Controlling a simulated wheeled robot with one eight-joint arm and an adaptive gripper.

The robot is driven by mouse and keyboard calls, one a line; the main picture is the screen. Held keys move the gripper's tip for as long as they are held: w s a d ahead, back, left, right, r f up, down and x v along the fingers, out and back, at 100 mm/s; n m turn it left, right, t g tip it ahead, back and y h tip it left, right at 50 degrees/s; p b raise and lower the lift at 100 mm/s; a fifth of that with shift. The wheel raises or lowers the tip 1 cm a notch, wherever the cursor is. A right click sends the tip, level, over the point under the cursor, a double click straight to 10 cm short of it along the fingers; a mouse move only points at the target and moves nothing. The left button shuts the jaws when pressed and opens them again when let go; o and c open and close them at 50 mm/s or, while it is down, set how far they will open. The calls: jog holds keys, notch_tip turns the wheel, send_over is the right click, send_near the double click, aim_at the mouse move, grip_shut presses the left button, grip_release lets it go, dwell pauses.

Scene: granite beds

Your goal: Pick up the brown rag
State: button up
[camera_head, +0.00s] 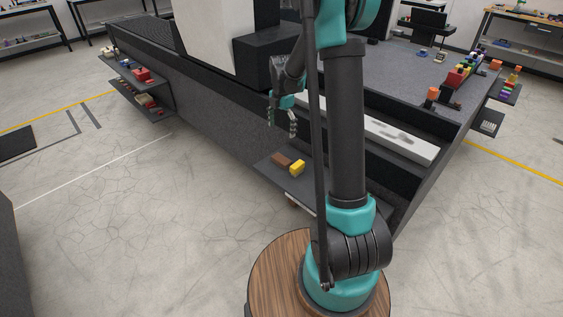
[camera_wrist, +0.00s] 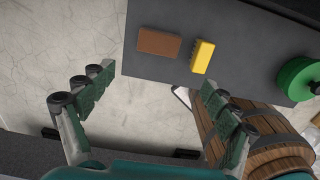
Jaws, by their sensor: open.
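The brown rag (camera_wrist: 159,44) is a flat brown rectangle lying on a dark grey shelf (camera_wrist: 225,75) in the wrist view. In the head view the brown rag (camera_head: 282,160) lies near the left part of the same small shelf. My gripper (camera_wrist: 150,95) is open and empty, with its fingers spread wide below the rag in the wrist view. In the head view my gripper (camera_head: 282,118) hangs above the shelf, apart from the rag. My arm hides part of the shelf's right side in the head view.
A yellow block (camera_wrist: 203,56) sits close to the right of the rag. A green round object (camera_wrist: 297,78) is at the shelf's right side. The large granite bed (camera_head: 215,125) rises behind the shelf. The floor (camera_head: 120,220) at the left is clear.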

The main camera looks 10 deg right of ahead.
send_over(282, 159)
notch_tip(282, 159, down, 10)
jog(key=shift+f, duration=0.2)
jog(key=shift+w+f, duration=0.15)
jog(key=shift+f, duration=2.45)
jog(key=c, duration=0.8)
notch_tip(282, 159, up, 20)
jog(key=shift+r, duration=0.1)
